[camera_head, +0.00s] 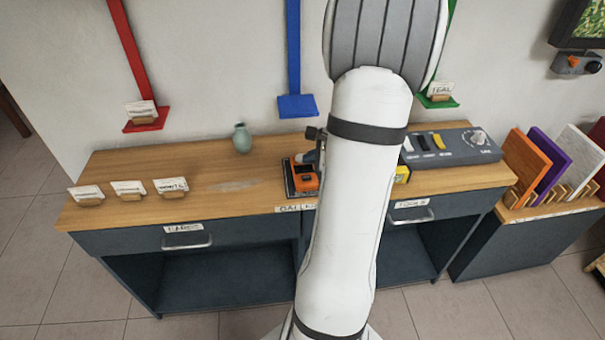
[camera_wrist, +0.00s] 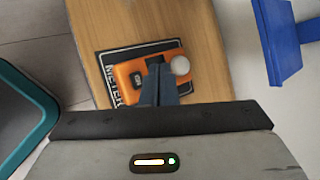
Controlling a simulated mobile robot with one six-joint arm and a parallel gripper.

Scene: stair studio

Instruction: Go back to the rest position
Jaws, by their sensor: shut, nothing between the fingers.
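My gripper (camera_wrist: 159,72) shows in the wrist view with its two dark fingers together, shut and empty. The fingers appear in front of an orange device (camera_wrist: 130,72) with a pale round knob. The device lies on a black mat (camera_wrist: 108,70) lettered "METER" on the wooden worktop. I cannot tell how far the fingertips are from it. In the head view my white arm stretches up the middle and hides most of the gripper. The orange device (camera_head: 305,180) shows there just left of the arm.
The wooden worktop (camera_head: 225,195) holds a small vase (camera_head: 242,139), several card holders at left and a grey control panel (camera_head: 450,147) at right. Red (camera_head: 143,124), blue (camera_head: 297,105) and green (camera_head: 438,102) ledges jut from the wall. Coloured boards (camera_head: 527,158) stand far right.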

